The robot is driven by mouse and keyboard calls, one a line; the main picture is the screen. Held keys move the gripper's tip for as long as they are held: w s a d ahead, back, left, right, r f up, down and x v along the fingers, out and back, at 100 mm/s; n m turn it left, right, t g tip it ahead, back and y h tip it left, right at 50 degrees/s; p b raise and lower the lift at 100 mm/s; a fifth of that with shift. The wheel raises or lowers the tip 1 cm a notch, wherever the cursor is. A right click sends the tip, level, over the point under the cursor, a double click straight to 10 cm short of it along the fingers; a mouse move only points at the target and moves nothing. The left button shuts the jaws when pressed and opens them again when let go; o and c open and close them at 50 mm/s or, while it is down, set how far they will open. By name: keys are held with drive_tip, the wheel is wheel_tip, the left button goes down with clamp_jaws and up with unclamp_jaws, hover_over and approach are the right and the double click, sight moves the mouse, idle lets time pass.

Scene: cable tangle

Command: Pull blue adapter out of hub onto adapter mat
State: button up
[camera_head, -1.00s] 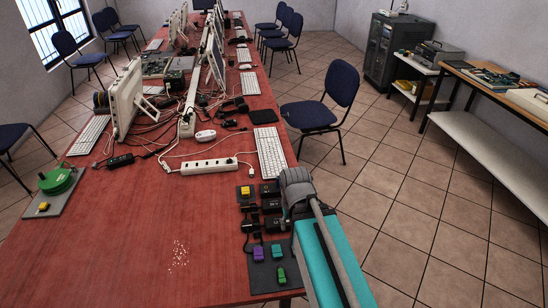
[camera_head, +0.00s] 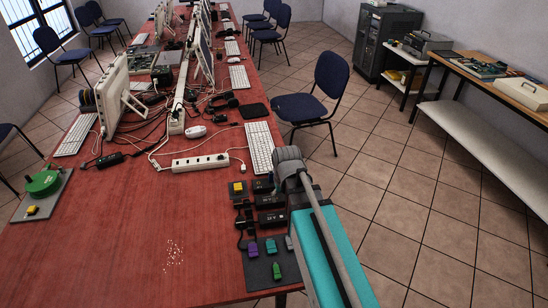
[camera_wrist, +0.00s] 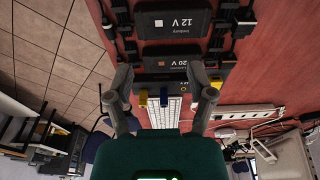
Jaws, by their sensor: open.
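A small blue piece (camera_wrist: 164,97), which looks like the blue adapter, shows in the wrist view beside a yellow piece (camera_wrist: 143,97), near the edge of a dark block. My gripper (camera_wrist: 160,78) is open, with one finger on each side of these two pieces and nothing held. I cannot tell whether its fingers are level with them. In the head view a dark mat (camera_head: 256,279) at the table's front right bears purple (camera_head: 252,250), teal (camera_head: 271,245), grey (camera_head: 289,242) and green (camera_head: 276,271) pieces. I cannot tell which dark block is the hub.
Black battery blocks (camera_head: 271,202) with cables stand behind the mat. A yellow piece (camera_head: 237,187) sits left of them. A white power strip (camera_head: 200,163) and keyboard (camera_head: 260,148) lie farther back. A green reel (camera_head: 43,184) stands at left. The red table's front middle (camera_head: 120,250) is mostly clear.

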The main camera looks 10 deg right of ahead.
sight(271, 173)
drive_tip(key=w+r+t+p, duration=0.1)
drive_tip(key=w+r+t, duration=0.2)
drive_tip(key=w, duration=1.3)
drive_tip(key=shift+w, duration=0.2)
drive_tip(key=shift+f, duration=0.15)
drive_tip(key=b+x, duration=1.2)
drive_tip(key=x, duration=0.1)
drive_tip(key=shift+w+f, duration=0.15)
drive_tip(key=shift+f, duration=0.05)
clamp_jaws()
